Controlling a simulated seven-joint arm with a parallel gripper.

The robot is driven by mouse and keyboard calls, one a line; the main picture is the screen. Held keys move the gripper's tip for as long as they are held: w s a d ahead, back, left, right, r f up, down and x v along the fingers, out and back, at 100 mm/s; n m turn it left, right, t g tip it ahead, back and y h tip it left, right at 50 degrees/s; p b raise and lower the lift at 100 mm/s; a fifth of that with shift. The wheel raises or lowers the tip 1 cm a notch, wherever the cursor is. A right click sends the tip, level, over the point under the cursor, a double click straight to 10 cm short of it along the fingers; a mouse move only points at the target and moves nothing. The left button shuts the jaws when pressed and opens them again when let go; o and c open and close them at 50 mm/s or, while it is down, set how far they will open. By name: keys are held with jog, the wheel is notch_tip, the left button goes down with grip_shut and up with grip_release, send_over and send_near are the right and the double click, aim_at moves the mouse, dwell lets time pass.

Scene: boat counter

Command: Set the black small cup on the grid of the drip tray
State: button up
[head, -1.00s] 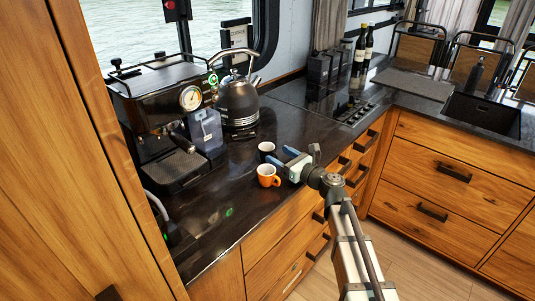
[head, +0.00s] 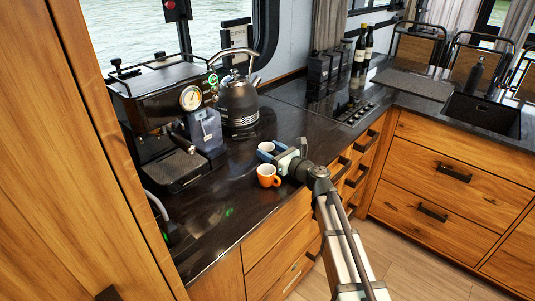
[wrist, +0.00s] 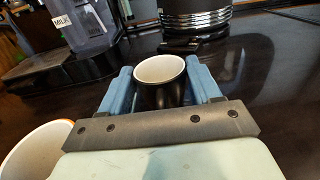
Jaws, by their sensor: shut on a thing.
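The black small cup (wrist: 160,94) with a white inside stands upright between the blue fingers of my gripper (wrist: 162,88) in the wrist view. My gripper is shut on it. In the head view my gripper (head: 272,151) is low over the counter, and the cup (head: 265,147) is partly hidden by the fingers. The cup appears to be on or just above the counter. The drip tray (head: 178,167) with its dark grid is at the base of the coffee machine, to the left of my gripper.
An orange cup (head: 268,176) stands close in front of my gripper; its pale inside shows in the wrist view (wrist: 38,153). A black kettle (head: 239,106) stands behind. The counter (head: 225,190) between cups and tray is clear.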

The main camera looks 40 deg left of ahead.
aim_at(270, 149)
jog(key=shift+c, duration=0.6)
jog(key=shift+r, duration=0.1)
notch_tip(270, 149, up, 9)
jog(key=shift+r, duration=0.1)
jog(key=s+a+f+n+g, duration=0.1)
jog(key=s+a+n+g, duration=0.1)
jog(key=s, duration=1)
jog(key=s+a+f+n+g+h, duration=0.1)
jog(key=s+g, duration=0.4)
jog(key=s, duration=0.8)
jog(key=shift+s+a+n, duration=0.15)
jog(key=shift+a+n, duration=0.2)
jog(key=shift+n, duration=0.55)
jog(key=shift+a, duration=0.15)
jog(key=shift+a+f, duration=0.15)
jog(key=shift+a, duration=1.2)
jog(key=shift+a+f, duration=0.2)
jog(key=shift+a, duration=1.15)
jog(key=shift+a+f, duration=0.15)
jog(key=shift+a, duration=4.5)
jog(key=shift+f, duration=0.1)
